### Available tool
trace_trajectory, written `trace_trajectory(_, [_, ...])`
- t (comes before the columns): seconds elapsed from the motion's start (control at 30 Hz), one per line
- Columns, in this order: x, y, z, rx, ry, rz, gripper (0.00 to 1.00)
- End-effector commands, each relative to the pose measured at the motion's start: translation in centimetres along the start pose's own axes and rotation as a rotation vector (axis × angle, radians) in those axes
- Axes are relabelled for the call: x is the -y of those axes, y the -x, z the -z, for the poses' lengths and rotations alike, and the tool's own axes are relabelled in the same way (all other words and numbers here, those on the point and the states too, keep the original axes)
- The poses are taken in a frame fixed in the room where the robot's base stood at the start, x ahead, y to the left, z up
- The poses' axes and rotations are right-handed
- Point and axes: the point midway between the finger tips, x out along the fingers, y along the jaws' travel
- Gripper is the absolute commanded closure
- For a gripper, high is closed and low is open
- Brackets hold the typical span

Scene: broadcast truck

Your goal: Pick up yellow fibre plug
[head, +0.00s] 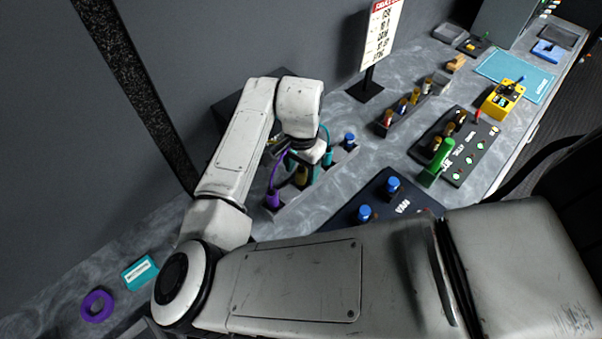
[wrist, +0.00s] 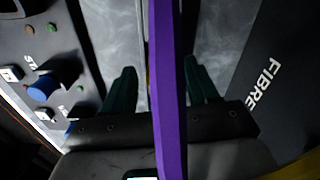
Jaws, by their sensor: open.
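The yellow fibre plug (head: 301,177) stands in a grey rack (head: 318,185) on the counter, partly covered by my gripper in the head view. My gripper (head: 306,168) is open above the rack, its teal fingers on either side of the yellow plug's upper part; contact cannot be told. In the wrist view my gripper (wrist: 162,88) shows two spread dark teal fingers. A purple cable (wrist: 167,60) runs between camera and fingers and hides most of the gap; only a thin yellow sliver shows beside it.
A purple plug (head: 272,198) stands in the rack's near end and a blue plug (head: 349,140) in its far end. A dark panel with blue knobs (head: 392,184) lies to the right. A dark panel lettered FIBRE (wrist: 262,80) is at right in the wrist view.

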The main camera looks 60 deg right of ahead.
Motion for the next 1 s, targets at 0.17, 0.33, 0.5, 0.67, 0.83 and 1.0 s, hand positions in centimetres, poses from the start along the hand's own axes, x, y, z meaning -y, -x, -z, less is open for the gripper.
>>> trace_trajectory(0.17, [0.03, -0.49, -0.03, 0.0, 0.001, 0.0, 0.41])
trace_trajectory(0.33, [0.03, -0.47, -0.02, 0.0, 0.001, 0.001, 0.46])
trace_trajectory(0.5, [0.03, -0.44, -0.02, 0.0, 0.001, 0.001, 0.62])
trace_trajectory(0.67, [0.03, -0.43, -0.02, 0.0, 0.0, 0.001, 0.77])
trace_trajectory(0.83, [0.03, -0.43, -0.02, 0.0, 0.0, 0.001, 0.94])
trace_trajectory(1.0, [0.03, -0.42, -0.01, 0.0, 0.0, 0.001, 1.0])
